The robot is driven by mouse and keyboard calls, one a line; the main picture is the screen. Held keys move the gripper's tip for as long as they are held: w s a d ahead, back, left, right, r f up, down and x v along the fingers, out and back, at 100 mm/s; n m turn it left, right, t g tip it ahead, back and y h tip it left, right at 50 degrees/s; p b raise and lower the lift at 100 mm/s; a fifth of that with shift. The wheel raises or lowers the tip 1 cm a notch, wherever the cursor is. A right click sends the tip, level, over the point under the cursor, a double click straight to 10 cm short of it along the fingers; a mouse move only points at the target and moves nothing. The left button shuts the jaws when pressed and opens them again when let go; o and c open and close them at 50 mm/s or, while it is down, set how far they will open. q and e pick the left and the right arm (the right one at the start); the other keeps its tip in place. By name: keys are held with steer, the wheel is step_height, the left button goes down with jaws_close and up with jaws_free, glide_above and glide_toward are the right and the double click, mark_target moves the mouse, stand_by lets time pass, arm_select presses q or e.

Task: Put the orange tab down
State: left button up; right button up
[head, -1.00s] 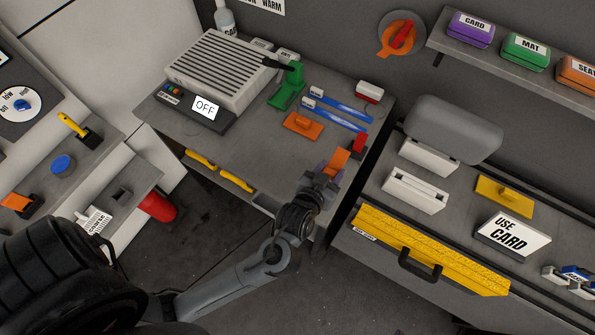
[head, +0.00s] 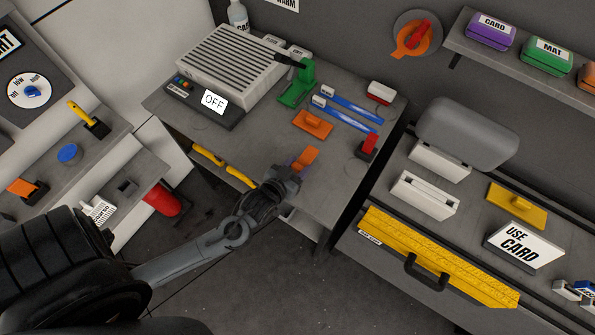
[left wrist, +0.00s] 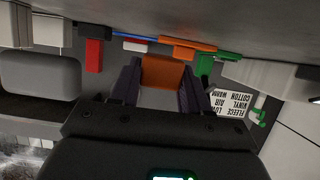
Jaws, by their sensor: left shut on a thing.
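My left gripper (head: 293,170) is shut on the orange tab (head: 305,157), over the front part of the grey bench (head: 235,150). In the left wrist view the tab (left wrist: 162,73) sits between the two dark fingers (left wrist: 160,85). The fingers cover the tab's sides. The bench top lies close to the tab, but I cannot tell whether they touch. My right gripper is not in view.
An orange handled block (head: 313,124), blue strips (head: 350,117), a red block on a dark base (head: 368,146) and a green stand (head: 298,88) are behind the tab. A grey ribbed unit (head: 230,65) with an OFF display stands at the back left.

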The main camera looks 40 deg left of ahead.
arm_select(q)
steer(key=shift+f, duration=1.7)
steer(key=o, duration=1)
steer(key=shift+f, duration=0.15)
